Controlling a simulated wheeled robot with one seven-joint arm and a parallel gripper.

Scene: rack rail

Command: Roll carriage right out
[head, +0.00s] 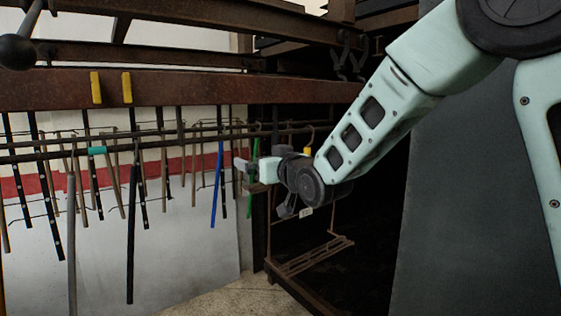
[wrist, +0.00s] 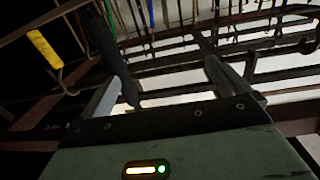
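A rusty wire frame with a flat slatted bottom (head: 310,258) hangs at the middle of the head view; it looks like the carriage, but my arm hides much of it. A hook with a yellow sleeve (head: 307,151) shows above my wrist. A yellow-sleeved hook (wrist: 45,48) also shows at the upper left of the wrist view. A thin horizontal rail (head: 220,137) runs behind my gripper. My gripper (head: 245,170) points left, below the rail. In the wrist view its fingers (wrist: 168,85) stand apart, with no object clearly held between them.
A rusty beam (head: 190,88) with two yellow clips crosses above. A dark panel (head: 450,200) stands on the right. Bare floor (head: 232,295) shows below.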

